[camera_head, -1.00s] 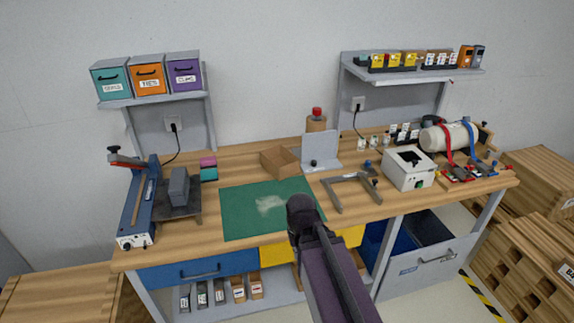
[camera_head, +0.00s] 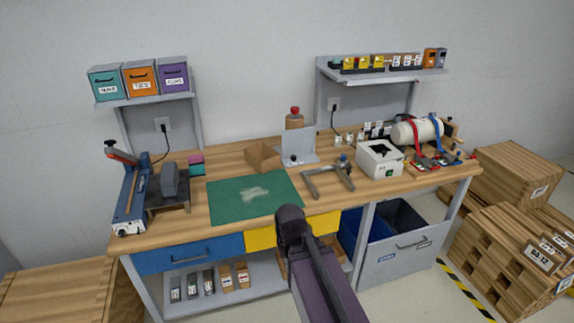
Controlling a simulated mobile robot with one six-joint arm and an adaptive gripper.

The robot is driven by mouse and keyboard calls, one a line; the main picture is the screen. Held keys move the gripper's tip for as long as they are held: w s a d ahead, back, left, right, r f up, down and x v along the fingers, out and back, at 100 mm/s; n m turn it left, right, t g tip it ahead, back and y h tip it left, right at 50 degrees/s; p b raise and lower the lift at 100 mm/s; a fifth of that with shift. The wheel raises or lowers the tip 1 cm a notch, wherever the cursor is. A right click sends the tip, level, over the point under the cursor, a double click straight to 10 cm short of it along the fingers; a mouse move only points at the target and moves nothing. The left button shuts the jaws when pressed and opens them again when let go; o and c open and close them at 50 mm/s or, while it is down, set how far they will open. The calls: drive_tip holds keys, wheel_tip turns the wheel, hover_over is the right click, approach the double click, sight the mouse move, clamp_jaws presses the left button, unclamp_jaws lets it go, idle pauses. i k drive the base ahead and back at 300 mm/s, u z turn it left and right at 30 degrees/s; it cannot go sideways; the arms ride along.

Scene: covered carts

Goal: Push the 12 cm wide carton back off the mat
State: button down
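An open brown carton (camera_head: 263,157) stands on the wooden workbench at the back edge of the green mat (camera_head: 228,206). Its front comes up to or slightly over that edge; I cannot tell which. The mat lies flat near the front of the bench, with a pale smudge on it. My purple arm link with its dark joint rises in front of the bench, below and right of the mat, apart from the carton. My gripper does not show.
A grey angle plate (camera_head: 299,146) stands just right of the carton, with a red-capped bottle (camera_head: 295,119) behind. A grey clamp frame (camera_head: 322,182) lies right of the mat, and a white box (camera_head: 380,160) beyond. Left are a pink-and-teal block (camera_head: 197,164) and a dark stand (camera_head: 170,186).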

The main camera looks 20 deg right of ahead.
sight(261, 156)
drive_tip(key=k, duration=0.85)
drive_tip(key=z, duration=0.55)
drive_tip(key=i, duration=2.25)
drive_tip(key=u, duration=0.6)
